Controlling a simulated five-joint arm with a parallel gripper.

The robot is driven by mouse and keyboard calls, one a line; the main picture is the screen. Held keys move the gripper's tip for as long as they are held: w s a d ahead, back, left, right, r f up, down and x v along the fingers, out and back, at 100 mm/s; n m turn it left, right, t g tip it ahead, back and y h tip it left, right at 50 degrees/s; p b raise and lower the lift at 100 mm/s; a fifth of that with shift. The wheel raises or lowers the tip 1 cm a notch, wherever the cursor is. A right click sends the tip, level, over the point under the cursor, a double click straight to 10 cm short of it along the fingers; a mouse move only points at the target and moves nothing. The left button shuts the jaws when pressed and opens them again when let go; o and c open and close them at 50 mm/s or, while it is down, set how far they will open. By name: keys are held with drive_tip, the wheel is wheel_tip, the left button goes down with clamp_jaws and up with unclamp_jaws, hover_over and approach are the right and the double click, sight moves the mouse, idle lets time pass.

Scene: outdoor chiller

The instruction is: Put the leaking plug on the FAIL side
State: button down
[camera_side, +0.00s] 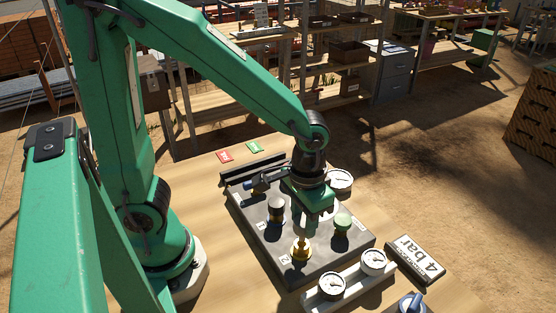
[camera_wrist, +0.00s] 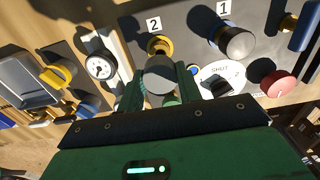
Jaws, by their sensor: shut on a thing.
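In the side view my gripper (camera_side: 304,225) is low over the grey plate (camera_side: 262,228), at the brass fitting (camera_side: 300,248) beside label 2. In the wrist view my gripper (camera_wrist: 160,95) has its green fingers on either side of a grey, round-ended plug (camera_wrist: 160,74) and is shut on it. The brass fitting (camera_wrist: 159,44) shows just beyond the plug; I cannot tell whether the plug is seated or lifted. A second dark plug (camera_side: 276,208) stands at label 1, also in the wrist view (camera_wrist: 238,42). A red sign (camera_side: 225,156) and a green sign (camera_side: 255,147) lie behind the plate; their lettering is unreadable.
A black rail (camera_side: 252,169) edges the plate's back. A green knob (camera_side: 342,222) stands right of my gripper. Two gauges (camera_side: 332,286) (camera_side: 373,262) sit in front, near a "4 bar" block (camera_side: 415,258). A red knob (camera_wrist: 278,84) and SHUT dial (camera_wrist: 222,72) show in the wrist view.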

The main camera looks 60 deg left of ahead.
drive_tip(key=shift+r, duration=1.05)
drive_tip(key=c, duration=1.5)
unclamp_jaws()
clamp_jaws()
